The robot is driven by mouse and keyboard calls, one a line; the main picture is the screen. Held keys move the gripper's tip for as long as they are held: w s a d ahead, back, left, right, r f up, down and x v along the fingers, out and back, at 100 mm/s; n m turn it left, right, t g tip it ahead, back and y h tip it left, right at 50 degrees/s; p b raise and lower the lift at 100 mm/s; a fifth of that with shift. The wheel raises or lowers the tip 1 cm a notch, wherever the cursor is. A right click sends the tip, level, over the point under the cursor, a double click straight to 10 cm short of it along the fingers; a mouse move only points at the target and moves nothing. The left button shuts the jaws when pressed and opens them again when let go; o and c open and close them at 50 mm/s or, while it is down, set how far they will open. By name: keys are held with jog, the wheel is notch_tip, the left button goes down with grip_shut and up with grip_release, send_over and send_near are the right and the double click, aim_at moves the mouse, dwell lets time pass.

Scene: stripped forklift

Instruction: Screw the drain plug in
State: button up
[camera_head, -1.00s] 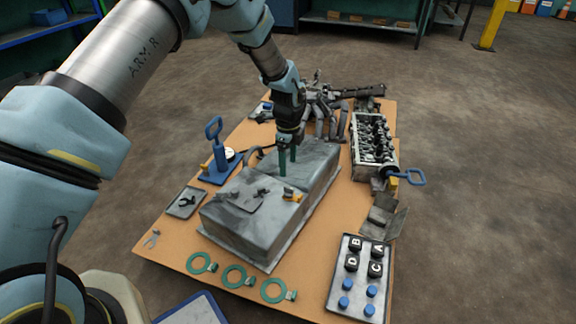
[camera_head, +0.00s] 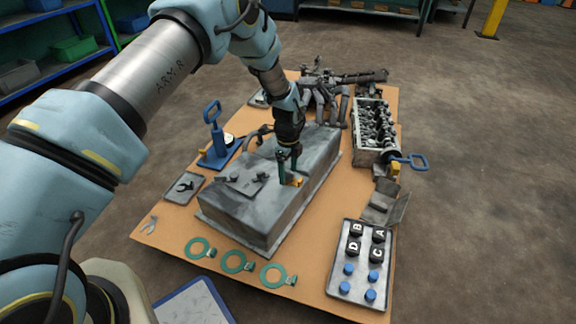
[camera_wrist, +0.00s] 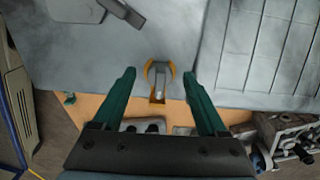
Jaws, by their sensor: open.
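A small orange-yellow piece that looks like the drain plug (camera_head: 295,182) is at the grey metal pan (camera_head: 265,218), on its top near the right edge. In the wrist view the plug (camera_wrist: 158,84) shows an orange loop around a grey centre, with a short orange tab. I cannot tell how deep it sits. My gripper (camera_head: 289,175) points down at it with green fingers. In the wrist view my gripper (camera_wrist: 159,74) is open, with one finger on each side of the plug and a clear gap to both.
A flat dark plate (camera_head: 243,182) lies on the pan. A blue-handled tool (camera_head: 215,142) stands left of it. An engine head (camera_head: 371,132) lies right. Green rings (camera_head: 236,261) and a tray (camera_head: 344,285) with lettered black caps and blue caps are in front.

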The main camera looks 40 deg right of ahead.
jog(key=shift+f, duration=0.15)
jog(key=shift+c, duration=0.2)
grip_shut()
dwell(0.4)
